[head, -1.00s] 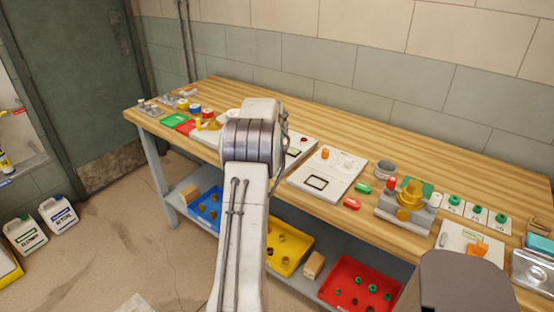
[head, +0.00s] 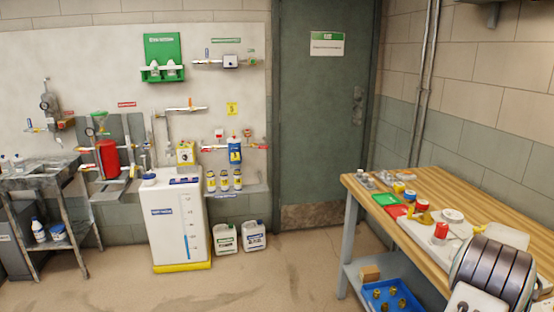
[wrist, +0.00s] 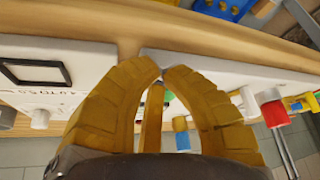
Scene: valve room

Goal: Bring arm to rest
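My gripper (wrist: 163,68) shows in the wrist view. Its yellow-brown fingers curve together and their tips nearly meet, with nothing seen held between them. Behind the fingers are the wooden bench edge (wrist: 75,24) and a white panel (wrist: 85,105) with a black square frame. In the head view, my arm's dark ringed joint is at the lower right, over the workbench (head: 470,192). The gripper cannot be made out there.
A blue bin (head: 372,296) sits on the shelf below. A white tank (head: 178,225) and two jugs (head: 225,238) stand along the wall by a grey-green door (head: 320,120). The floor in front is clear.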

